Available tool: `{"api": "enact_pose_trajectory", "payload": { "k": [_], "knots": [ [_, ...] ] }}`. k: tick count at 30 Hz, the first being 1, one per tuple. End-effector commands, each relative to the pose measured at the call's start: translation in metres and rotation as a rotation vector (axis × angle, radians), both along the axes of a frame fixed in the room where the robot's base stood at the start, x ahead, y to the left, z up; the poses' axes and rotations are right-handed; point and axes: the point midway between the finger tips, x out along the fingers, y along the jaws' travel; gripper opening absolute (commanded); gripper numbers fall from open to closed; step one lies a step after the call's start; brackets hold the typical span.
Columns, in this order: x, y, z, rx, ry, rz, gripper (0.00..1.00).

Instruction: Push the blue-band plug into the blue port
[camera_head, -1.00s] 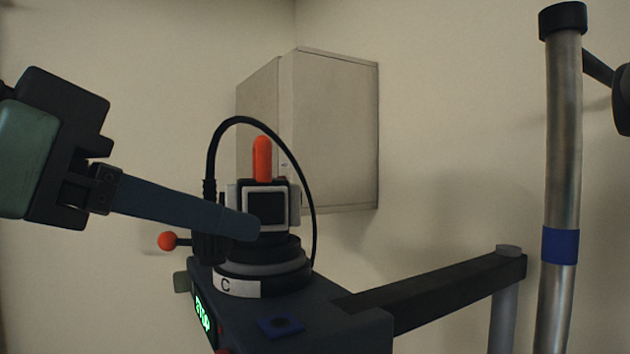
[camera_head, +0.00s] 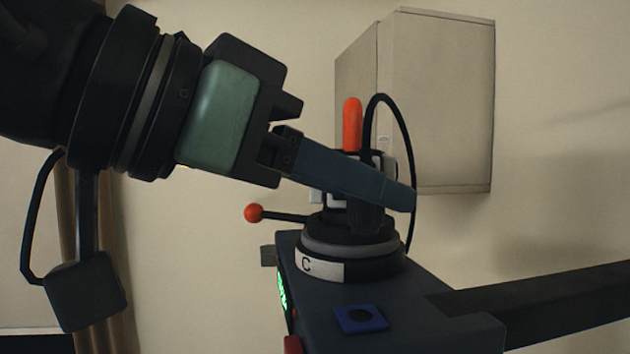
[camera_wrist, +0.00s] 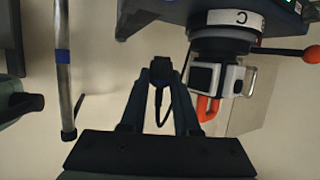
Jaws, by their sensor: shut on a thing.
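My gripper (camera_head: 385,192) is shut on a dark plug (camera_head: 368,218) that hangs below the fingertips, with a black cable looping up behind it. In the wrist view the plug (camera_wrist: 161,70) sits between the converging fingertips, its cable running down between the fingers. I cannot make out a blue band on it. The blue port (camera_head: 361,319), a blue square with a dark round hole, lies on the top of the dark housing, below and apart from the plug. The port is not clearly visible in the wrist view.
A round stack marked C (camera_head: 330,268) stands on the housing, close behind the plug, with an orange upright lever (camera_head: 352,125) and a red-ball knob (camera_head: 254,213). A dark beam (camera_head: 545,298) extends right. A metal pole (camera_wrist: 63,90) shows in the wrist view.

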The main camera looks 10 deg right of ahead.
Motion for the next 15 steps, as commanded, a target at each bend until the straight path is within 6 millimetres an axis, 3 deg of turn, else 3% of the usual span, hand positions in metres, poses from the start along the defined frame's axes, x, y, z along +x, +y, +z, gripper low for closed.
{"api": "enact_pose_trajectory", "payload": {
  "k": [9, 15],
  "knots": [
    [0.000, 0.000, -0.034, 0.000, 0.000, -0.001, 0.00],
    [0.000, 0.000, -0.047, 0.000, -0.001, -0.001, 0.00]
  ]
}}
